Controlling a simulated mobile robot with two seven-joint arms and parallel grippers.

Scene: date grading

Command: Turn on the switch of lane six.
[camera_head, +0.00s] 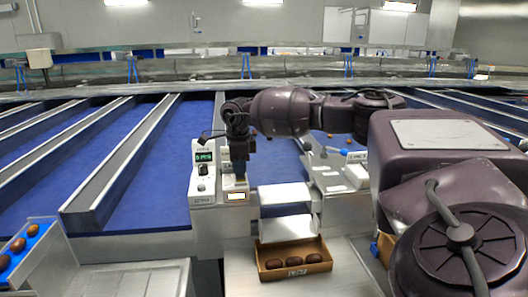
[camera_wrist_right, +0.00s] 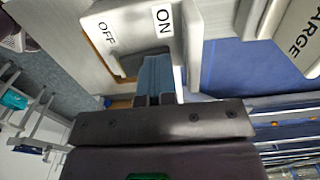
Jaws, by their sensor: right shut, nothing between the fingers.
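A white control box (camera_head: 203,185) stands at the front edge of the blue lanes, with a green display and a dark knob. My right gripper (camera_head: 240,177) points down just right of the knob, over the box's right part. In the right wrist view, the switch housing (camera_wrist_right: 135,30) is white, with the labels OFF on the left and ON on the right. My right gripper's fingers (camera_wrist_right: 154,82) are together and empty, at the recess by these labels. They hide the switch lever, so its position and any contact cannot be told. No lane number is readable. My left gripper is out of view.
A brown box (camera_head: 292,274) with several dates sits in front of white chute plates (camera_head: 284,194). A blue tray (camera_head: 28,250) with dates is at the lower left. Another white unit (camera_head: 356,169) stands to the right. Metal dividers (camera_head: 120,155) separate the lanes.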

